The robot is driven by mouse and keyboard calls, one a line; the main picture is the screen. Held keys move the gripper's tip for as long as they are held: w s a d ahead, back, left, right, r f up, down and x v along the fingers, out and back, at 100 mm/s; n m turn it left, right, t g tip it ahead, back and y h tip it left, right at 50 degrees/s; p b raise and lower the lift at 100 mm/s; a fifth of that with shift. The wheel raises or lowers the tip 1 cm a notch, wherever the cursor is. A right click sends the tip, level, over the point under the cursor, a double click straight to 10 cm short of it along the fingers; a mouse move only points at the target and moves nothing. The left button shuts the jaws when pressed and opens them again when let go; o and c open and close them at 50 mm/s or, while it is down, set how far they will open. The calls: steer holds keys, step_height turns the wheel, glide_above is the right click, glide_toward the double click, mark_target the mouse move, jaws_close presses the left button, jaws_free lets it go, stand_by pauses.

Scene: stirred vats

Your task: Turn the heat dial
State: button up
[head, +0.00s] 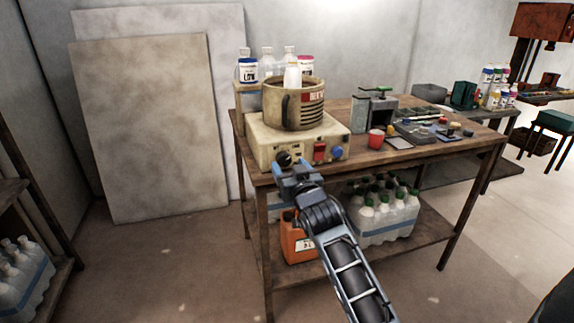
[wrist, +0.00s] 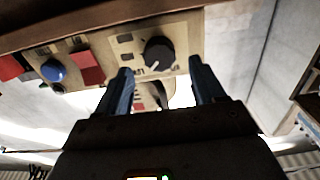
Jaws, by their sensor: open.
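A black round dial (head: 284,158) sits at the left end of the front panel of a cream hot-plate base (head: 262,150). The dial also shows in the wrist view (wrist: 158,54), with a pale pointer mark on it. My gripper (head: 288,167) is just in front of the dial. In the wrist view my gripper (wrist: 161,78) is open, its two fingers apart with the dial between and a little beyond their tips. I cannot tell whether either finger touches the dial. A tan vat (head: 291,112) with a dark handle stands on the base.
A red switch (head: 320,151) and a blue knob (head: 337,152) are on the same panel to the right. A red cup (head: 376,138) and tools lie on the wooden bench (head: 440,152). An orange jug (head: 297,240) and bottles are on the shelf below.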

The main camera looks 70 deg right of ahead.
steer(key=shift+v, duration=2.35)
